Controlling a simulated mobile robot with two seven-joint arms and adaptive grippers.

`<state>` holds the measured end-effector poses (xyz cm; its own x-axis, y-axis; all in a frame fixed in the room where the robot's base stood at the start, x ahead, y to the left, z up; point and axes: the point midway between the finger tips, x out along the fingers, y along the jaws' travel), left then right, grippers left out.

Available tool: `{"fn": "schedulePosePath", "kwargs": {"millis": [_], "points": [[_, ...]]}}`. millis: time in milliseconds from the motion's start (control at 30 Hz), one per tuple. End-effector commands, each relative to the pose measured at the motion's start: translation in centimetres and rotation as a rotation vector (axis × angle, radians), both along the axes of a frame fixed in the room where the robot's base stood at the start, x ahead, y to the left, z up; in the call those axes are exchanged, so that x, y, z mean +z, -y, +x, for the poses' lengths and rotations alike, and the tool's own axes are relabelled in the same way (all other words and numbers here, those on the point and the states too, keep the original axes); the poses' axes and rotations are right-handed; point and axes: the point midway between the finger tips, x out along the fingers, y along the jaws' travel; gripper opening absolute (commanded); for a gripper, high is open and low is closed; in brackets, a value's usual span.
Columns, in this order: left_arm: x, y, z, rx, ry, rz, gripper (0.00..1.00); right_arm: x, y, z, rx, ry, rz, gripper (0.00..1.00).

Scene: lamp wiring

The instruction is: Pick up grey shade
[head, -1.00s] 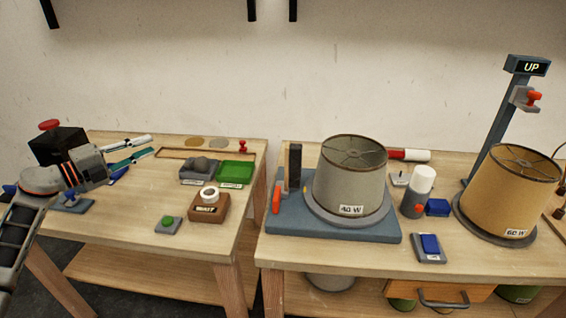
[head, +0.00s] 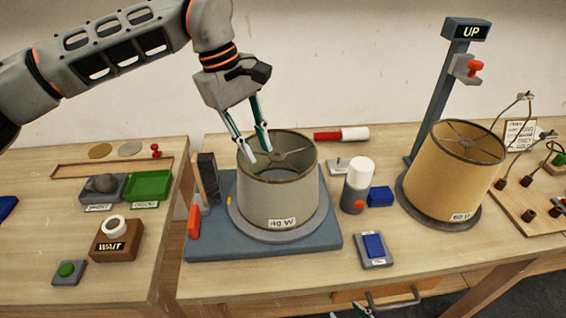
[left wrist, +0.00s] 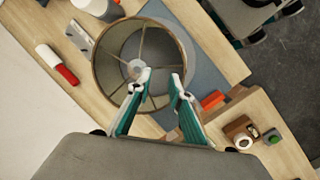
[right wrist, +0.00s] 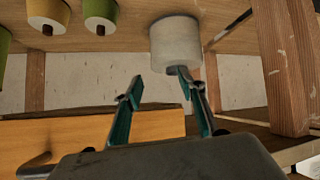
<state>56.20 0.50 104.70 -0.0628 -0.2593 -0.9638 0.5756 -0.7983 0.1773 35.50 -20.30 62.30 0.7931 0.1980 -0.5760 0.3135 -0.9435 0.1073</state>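The large grey shade labelled 40 W (head: 272,203) stands upright on the blue-grey base (head: 205,240). It also shows from above in the left wrist view (left wrist: 105,78). My left gripper (head: 258,155) is over the shade's open top, fingers apart and pointing down, one near the left rim; in the left wrist view (left wrist: 161,76) nothing is between its tips. I cannot tell how deep they reach. My right gripper (right wrist: 159,82) is open below the tabletop. A smaller pale grey cylinder (right wrist: 176,42) is just beyond it, overlapped by one fingertip.
A tan 60 W shade (head: 452,175) stands to the right, near the UP post (head: 440,90). A white-topped bottle (head: 359,180) and blue switch (head: 374,248) are nearer. Yellow (right wrist: 48,12) and green (right wrist: 101,12) cylinders and an orange drawer front (right wrist: 150,133) flank the right gripper.

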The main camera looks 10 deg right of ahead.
Motion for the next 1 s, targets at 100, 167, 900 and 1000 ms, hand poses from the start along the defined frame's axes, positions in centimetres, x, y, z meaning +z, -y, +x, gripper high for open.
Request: {"fn": "schedulePosePath", "kwargs": {"millis": [100, 167, 900, 1000], "points": [[-1.0, -1.3, 0.3, -0.132, 0.062, 0.139, 0.20, 0.1, 0.1, 0.2, 0.000, 0.004, -0.002, 0.40], [-1.5, -2.0, 0.5, -0.186, 0.082, 0.195, 0.20, 0.0, 0.1, 0.2, 0.000, 0.004, -0.002, 0.40], [-11.3, -4.3, -0.8, -0.303, 0.039, 0.357, 0.20, -0.5, -0.1, -0.2, 0.000, -0.006, 0.000, 0.40], [-12.8, -4.4, -0.7, -0.304, 0.040, 0.357, 0.20, -0.3, -0.1, -0.2, 0.000, -0.003, 0.002, 0.40]]}}
